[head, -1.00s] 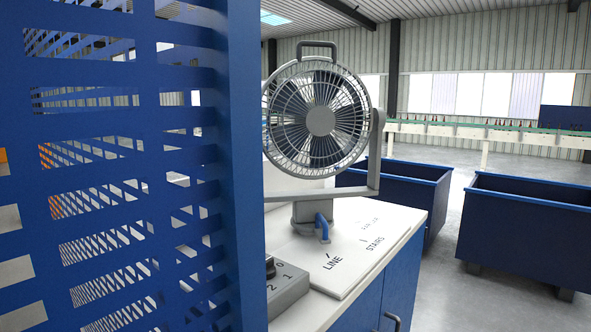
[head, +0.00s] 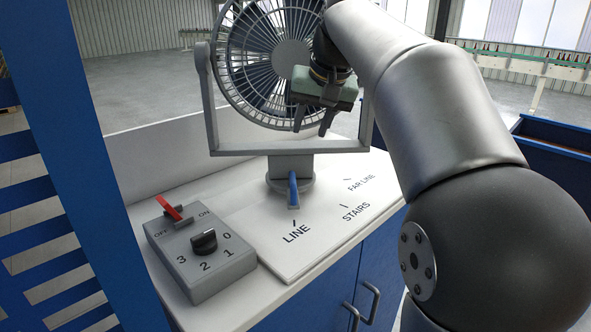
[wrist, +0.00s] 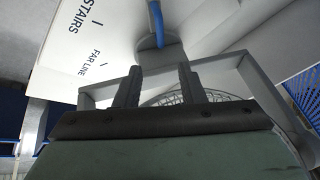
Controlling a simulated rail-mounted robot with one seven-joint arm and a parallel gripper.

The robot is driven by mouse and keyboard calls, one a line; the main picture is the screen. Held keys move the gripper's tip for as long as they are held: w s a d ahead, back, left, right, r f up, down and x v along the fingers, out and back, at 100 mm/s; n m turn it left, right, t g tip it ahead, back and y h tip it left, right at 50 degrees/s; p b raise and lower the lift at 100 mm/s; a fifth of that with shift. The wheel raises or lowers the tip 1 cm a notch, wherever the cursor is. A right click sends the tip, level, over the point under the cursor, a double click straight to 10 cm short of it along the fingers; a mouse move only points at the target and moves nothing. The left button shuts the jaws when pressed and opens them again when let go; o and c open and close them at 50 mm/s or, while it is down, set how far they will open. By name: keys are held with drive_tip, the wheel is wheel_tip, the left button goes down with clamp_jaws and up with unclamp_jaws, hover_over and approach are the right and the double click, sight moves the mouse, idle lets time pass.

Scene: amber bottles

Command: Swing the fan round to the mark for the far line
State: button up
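The grey caged fan (head: 262,50) stands in a U-shaped bracket (head: 210,105) on a swivel post in the head view. A blue pointer handle (head: 294,192) on the post points to the LINE mark (head: 296,233). The STAIRS mark (head: 356,212) and FAR LINE mark (head: 362,183) lie further right on the white plate (head: 255,225). My gripper (head: 312,124) is open and empty, in front of the fan's lower right, above the bracket's bottom bar. In the wrist view, my gripper (wrist: 158,84) has its fingers apart, with the bracket, blue handle (wrist: 157,22) and FAR LINE mark (wrist: 88,62) beyond.
A grey control box (head: 205,265) with a red switch (head: 168,208) and black knob (head: 203,241) sits left of the plate. A blue perforated panel (head: 60,130) stands at the left. A blue bin (head: 555,140) is at the right. My arm covers much of the right side.

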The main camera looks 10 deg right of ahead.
sight(293, 178)
drive_tip(key=x, duration=1.6)
drive_tip(key=shift+p, duration=0.4)
clamp_jaws()
